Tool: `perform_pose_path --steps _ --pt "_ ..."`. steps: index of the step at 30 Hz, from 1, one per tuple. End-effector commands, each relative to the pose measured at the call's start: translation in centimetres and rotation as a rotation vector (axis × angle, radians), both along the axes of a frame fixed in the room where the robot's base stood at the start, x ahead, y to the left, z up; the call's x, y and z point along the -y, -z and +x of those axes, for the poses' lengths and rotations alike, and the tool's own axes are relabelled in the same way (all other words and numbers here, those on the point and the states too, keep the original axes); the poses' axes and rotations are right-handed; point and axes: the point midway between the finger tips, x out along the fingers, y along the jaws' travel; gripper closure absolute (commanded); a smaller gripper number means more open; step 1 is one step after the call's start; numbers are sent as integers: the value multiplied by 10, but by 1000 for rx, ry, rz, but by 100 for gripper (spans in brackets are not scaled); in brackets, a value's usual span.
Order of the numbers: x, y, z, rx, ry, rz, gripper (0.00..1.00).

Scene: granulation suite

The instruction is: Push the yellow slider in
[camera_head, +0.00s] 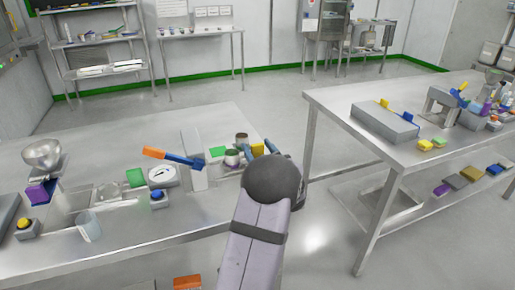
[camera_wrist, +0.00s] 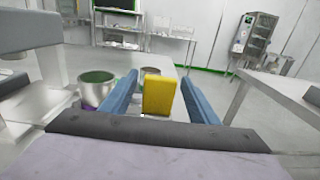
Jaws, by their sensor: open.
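A yellow upright block (camera_head: 257,150), which I take for the yellow slider, stands near the right end of the left table. In the wrist view the yellow slider (camera_wrist: 158,96) shows between the two blue fingers of my gripper (camera_wrist: 160,78). My gripper (camera_head: 260,149) is open, with a visible gap on each side of the slider. I cannot tell whether any finger touches it. The slider's base and its track are hidden behind my gripper.
Metal cups (camera_wrist: 97,90) stand just left of the fingers. A grey-white column device (camera_head: 194,160) with an orange-and-blue lever (camera_head: 172,157) is further left. A second table (camera_head: 335,107) stands to the right across a gap, holding a grey box (camera_head: 383,124).

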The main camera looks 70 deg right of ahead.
Motion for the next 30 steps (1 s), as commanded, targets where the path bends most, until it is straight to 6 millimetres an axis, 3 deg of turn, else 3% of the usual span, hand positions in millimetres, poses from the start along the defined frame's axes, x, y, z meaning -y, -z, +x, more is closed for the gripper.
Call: perform_pose_path --steps 1,8,14,24,30 --pt "0 0 0 0 0 0 45" --pt "0 0 0 0 0 0 100" --pt "-7 2 8 -1 -3 -1 100" --pt "-66 5 67 1 -10 -4 100" --pt "-87 2 87 1 -5 -3 100"
